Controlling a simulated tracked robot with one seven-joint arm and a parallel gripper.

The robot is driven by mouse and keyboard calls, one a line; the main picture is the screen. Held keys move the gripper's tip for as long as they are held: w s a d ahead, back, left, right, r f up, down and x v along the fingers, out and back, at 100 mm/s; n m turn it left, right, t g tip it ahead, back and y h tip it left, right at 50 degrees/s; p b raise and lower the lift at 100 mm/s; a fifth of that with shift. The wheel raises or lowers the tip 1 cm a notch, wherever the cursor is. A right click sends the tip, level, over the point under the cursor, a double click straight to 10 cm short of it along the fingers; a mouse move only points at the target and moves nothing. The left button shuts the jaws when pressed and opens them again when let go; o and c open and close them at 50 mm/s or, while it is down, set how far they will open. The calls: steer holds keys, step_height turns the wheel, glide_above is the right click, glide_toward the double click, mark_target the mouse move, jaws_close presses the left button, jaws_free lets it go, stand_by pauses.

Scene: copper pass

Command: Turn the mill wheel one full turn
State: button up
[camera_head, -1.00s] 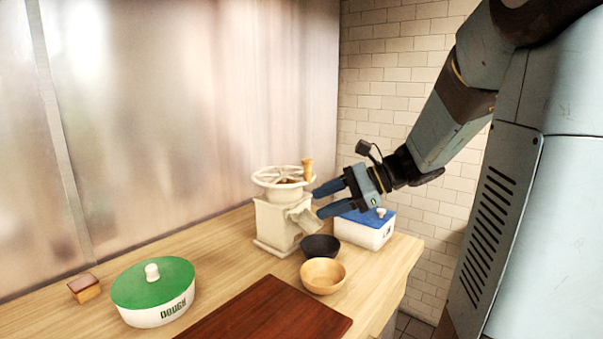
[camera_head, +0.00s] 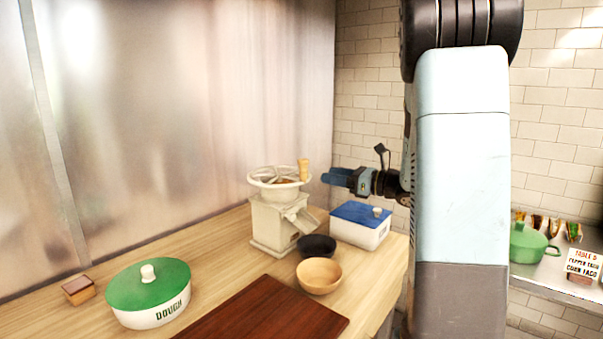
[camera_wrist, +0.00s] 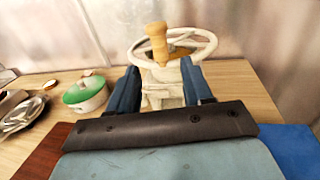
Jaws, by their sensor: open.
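The mill (camera_head: 274,222) is a cream box with a spout, standing on the wooden counter. Its white spoked wheel (camera_head: 262,181) lies flat on top, with an upright wooden handle (camera_head: 304,170) on the rim's right side. My gripper (camera_head: 326,179) is to the right of the handle, apart from it, fingers pointing at the mill. In the wrist view my gripper (camera_wrist: 163,84) is open and empty. There the handle (camera_wrist: 157,44) stands ahead, between and beyond the two blue fingers, on the near side of the wheel (camera_wrist: 206,47).
A black bowl (camera_head: 317,243) and wooden bowl (camera_head: 319,278) sit before the mill. A blue-lidded box (camera_head: 350,232) stands below my gripper. A green-lidded dough pot (camera_head: 150,310), small wooden box (camera_head: 78,294) and dark red board (camera_head: 265,322) are nearer. A metal wall (camera_head: 180,110) rises behind.

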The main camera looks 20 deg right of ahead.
mark_target(303, 180)
steer(key=x, duration=0.9)
steer(key=shift+w+a, duration=0.25)
steer(key=shift+a, duration=0.05)
jaws_close()
steer(key=shift+a, duration=0.2)
steer(key=shift+d, duration=0.15)
